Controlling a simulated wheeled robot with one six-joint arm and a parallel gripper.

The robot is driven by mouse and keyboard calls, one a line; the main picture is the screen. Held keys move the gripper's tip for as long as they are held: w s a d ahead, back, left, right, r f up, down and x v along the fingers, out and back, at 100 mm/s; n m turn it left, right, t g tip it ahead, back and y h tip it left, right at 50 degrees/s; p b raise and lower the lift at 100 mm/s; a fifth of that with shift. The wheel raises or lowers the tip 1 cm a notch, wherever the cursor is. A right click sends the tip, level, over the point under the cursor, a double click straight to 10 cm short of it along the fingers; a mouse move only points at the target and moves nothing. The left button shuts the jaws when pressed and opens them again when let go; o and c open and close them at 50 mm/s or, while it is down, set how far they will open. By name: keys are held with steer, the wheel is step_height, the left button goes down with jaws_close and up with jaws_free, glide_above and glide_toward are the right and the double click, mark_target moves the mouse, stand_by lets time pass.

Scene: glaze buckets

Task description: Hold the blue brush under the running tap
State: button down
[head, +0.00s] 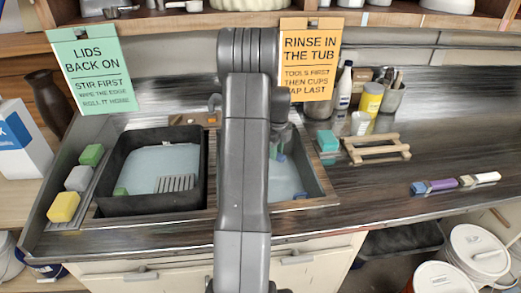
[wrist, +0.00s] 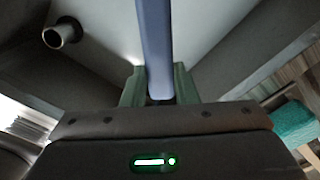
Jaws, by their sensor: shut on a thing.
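My gripper (head: 277,153) is over the right basin (head: 312,188), largely behind my own arm in the head view. In the wrist view its green fingers (wrist: 158,88) are shut on the blue brush (wrist: 155,45), a long blue bar reaching away from the jaws. Its far end is out of frame. In the head view only a small blue part (head: 281,158) shows below the fingers. The tap's round spout (wrist: 62,35) shows at upper left in the wrist view, apart from the brush and to its left. I cannot make out a water stream.
A dark tub (head: 150,205) with pale water fills the left basin, with sponges (head: 78,178) along its left. Right of the sink are a teal block (head: 327,141), a wooden rack (head: 376,148), a yellow can (head: 371,98) and a purple item (head: 440,186). The right counter's middle is clear.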

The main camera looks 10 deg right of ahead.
steer(key=shift+s+d+b, duration=0.15)
steer(key=shift+s+b, duration=0.3)
steer(key=shift+s, duration=1.3)
steer(key=shift+s+d+b, duration=0.1)
steer(key=shift+s+b, duration=0.35)
steer(key=shift+s, duration=1.25)
steer(key=s+r+p, duration=0.1)
steer(key=s+r, duration=0.3)
steer(key=s, duration=0.1)
steer(key=shift+d+p, duration=0.15)
steer(key=shift+p, duration=0.2)
